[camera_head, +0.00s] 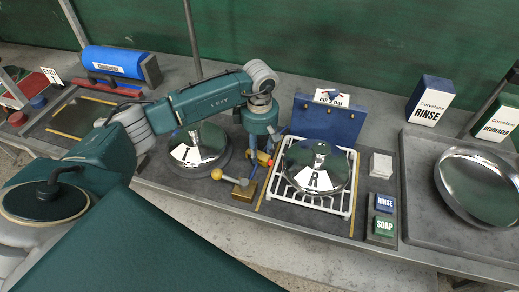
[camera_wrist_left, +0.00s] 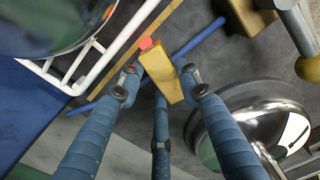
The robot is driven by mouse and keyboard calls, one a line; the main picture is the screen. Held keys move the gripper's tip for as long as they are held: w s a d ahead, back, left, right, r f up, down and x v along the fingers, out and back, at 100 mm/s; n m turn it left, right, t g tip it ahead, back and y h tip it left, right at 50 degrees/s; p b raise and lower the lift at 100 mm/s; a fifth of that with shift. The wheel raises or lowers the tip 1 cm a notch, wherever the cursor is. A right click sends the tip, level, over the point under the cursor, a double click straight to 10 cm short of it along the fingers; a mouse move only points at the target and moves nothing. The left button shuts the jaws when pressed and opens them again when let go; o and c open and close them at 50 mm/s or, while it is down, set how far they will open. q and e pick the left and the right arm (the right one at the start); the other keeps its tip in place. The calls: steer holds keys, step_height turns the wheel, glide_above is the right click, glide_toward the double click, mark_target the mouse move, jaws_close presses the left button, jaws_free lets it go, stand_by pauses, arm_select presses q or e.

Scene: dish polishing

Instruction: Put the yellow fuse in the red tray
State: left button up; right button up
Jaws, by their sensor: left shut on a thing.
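The yellow fuse (camera_wrist_left: 160,72) is a small yellow block with a red end. In the left wrist view it lies between the fingers of my left gripper (camera_wrist_left: 160,88), which is shut on it. In the head view my left gripper (camera_head: 262,150) hangs over the bench between two shiny domes, and the fuse (camera_head: 263,158) shows as a small yellow and red patch, partly hidden by the fingers. Something flat and red (camera_head: 10,103) shows at the far left; I cannot tell for sure whether it is the red tray. My right gripper is not in view.
A polished dome (camera_head: 199,146) stands left of the gripper; another dish (camera_head: 318,165) sits on a white rack (camera_head: 334,205). A yellow-knobbed tool (camera_head: 243,190) and a blue rod (camera_wrist_left: 202,38) lie close below. A blue roll (camera_head: 112,62) stands back left.

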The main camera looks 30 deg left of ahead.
arm_select(q)
steer(key=shift+f, duration=0.2)
steer(key=o, duration=1.2)
steer(key=shift+r, duration=0.1)
steer(key=shift+o, duration=0.2)
